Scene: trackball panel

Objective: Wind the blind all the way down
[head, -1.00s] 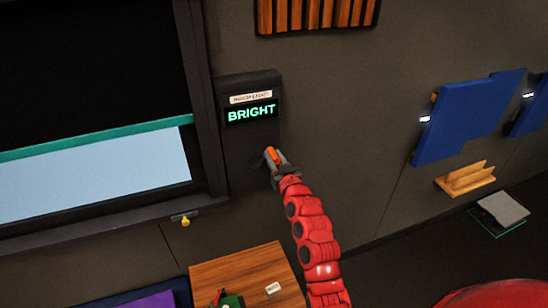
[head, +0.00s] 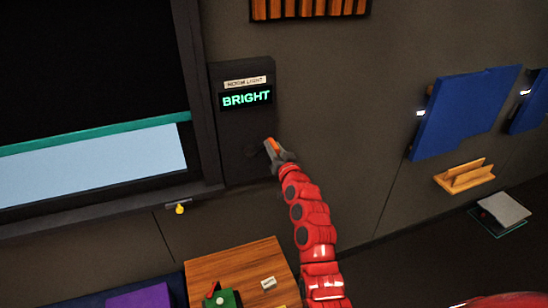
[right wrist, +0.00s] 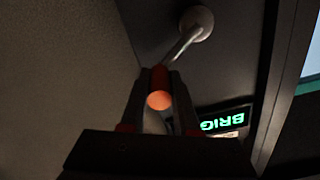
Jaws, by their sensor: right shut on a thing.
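The black blind (head: 90,70) covers the upper part of the window at the left of the head view. Its teal bottom bar (head: 100,132) sits above a pale blue strip of uncovered window (head: 95,170). The crank is on the dark wall panel beside the window. In the right wrist view its metal arm (right wrist: 180,47) runs from a round hub (right wrist: 197,22) to an orange handle (right wrist: 159,100). My right gripper (head: 272,147) is shut on the orange handle, which shows between its fingers (right wrist: 158,95). My left gripper is not in view.
The panel (head: 245,130) has a display (head: 246,98) reading BRIGHT under a ROOM LIGHT label. A yellow knob (head: 180,209) hangs below the window frame. A wooden table (head: 235,262) stands below. Blue panels (head: 465,112) and a wooden ledge (head: 465,178) are at the right.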

